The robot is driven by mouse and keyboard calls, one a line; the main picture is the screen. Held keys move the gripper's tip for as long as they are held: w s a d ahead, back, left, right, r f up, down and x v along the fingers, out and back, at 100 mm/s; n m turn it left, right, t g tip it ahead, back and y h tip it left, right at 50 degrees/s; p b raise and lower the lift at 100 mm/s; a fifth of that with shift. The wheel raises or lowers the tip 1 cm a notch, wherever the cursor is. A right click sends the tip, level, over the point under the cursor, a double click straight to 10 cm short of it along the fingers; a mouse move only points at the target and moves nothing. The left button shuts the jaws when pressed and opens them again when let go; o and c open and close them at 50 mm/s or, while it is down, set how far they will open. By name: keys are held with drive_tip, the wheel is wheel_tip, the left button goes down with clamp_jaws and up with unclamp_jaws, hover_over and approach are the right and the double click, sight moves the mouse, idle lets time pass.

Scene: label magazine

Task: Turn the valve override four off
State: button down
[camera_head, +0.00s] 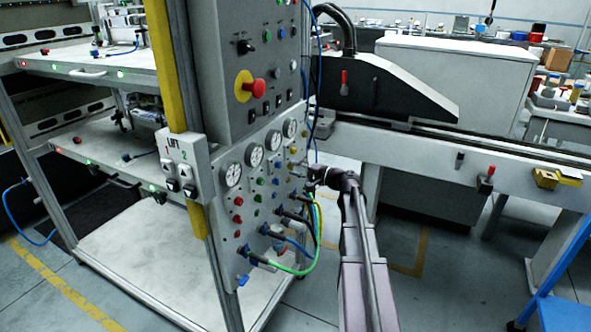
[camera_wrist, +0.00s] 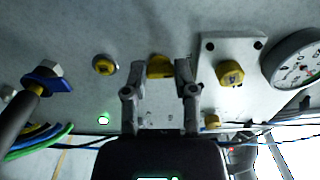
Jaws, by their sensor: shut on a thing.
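The grey control panel (camera_head: 222,160) faces my arm in the head view. My gripper (camera_head: 312,174) is at the panel's right side, and the arm hides part of the panel there. In the wrist view my gripper (camera_wrist: 160,72) has a finger on each side of a yellow knob (camera_wrist: 160,66) and is shut on it. A second yellow knob (camera_wrist: 230,73) sits on a raised plate to the right. Another round yellow knob (camera_wrist: 105,65) is to the left. I cannot read any label that says which is valve override four.
A gauge (camera_wrist: 296,62) is at the right of the wrist view. A blue-handled valve (camera_wrist: 48,80) with hoses is at the left. A red emergency button (camera_head: 258,86) is above the gauges. A conveyor (camera_head: 430,150) runs behind my arm.

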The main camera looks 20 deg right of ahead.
idle(0.4)
drive_tip(key=shift+c, duration=2.1)
unclamp_jaws()
drive_tip(key=v, duration=1.2)
